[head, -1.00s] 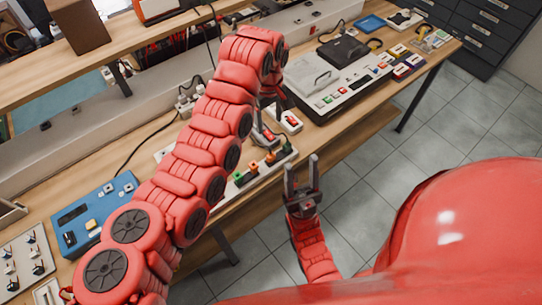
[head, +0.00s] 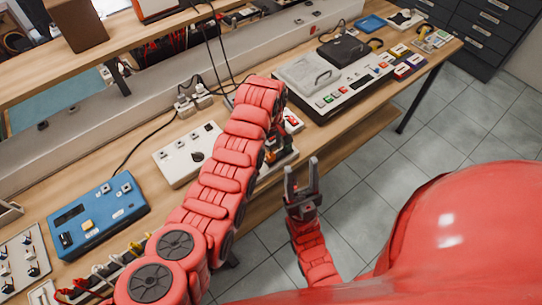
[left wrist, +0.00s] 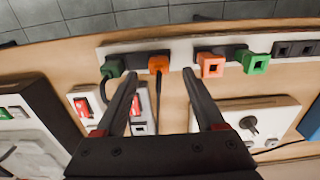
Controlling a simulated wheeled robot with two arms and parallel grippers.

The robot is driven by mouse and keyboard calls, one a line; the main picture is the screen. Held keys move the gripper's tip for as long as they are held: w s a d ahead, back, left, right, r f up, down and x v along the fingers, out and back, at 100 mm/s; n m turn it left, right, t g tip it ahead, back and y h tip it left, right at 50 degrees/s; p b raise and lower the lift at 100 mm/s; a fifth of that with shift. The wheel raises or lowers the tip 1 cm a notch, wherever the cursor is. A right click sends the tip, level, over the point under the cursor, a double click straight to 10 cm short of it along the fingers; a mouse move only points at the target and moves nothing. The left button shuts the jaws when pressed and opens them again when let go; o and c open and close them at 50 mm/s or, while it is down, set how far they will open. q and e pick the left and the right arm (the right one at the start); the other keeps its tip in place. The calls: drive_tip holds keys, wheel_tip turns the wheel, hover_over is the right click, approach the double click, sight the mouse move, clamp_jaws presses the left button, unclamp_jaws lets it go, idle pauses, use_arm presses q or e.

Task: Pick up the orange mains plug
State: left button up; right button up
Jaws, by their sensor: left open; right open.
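In the left wrist view, a white power strip (left wrist: 180,48) runs along the top of the wooden bench. An orange plug (left wrist: 158,64) with a dark cord sits in it, between a dark green plug (left wrist: 113,67) and a second orange plug (left wrist: 210,64). A brighter green plug (left wrist: 256,63) is further right. My left gripper (left wrist: 160,73) is open and empty, with its fingertips pointing at the strip either side of the corded orange plug. In the head view my left forearm hides most of this gripper and the strip. My right gripper (head: 302,178) is open and empty beyond the bench edge.
Wall sockets with red switches (left wrist: 82,103) and a white panel with a round dark fitting (left wrist: 250,124) lie near my left gripper. In the head view, a blue device (head: 98,214) and a white-black console (head: 335,85) stand on the bench. Tiled floor is open at right.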

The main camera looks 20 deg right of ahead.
sight(271, 155)
use_arm(q)
drive_tip(key=shift+s+d+f+p, duration=0.1)
drive_tip(key=shift+f+p, duration=0.4)
drive_tip(key=shift+f, duration=1.5)
clamp_jaws()
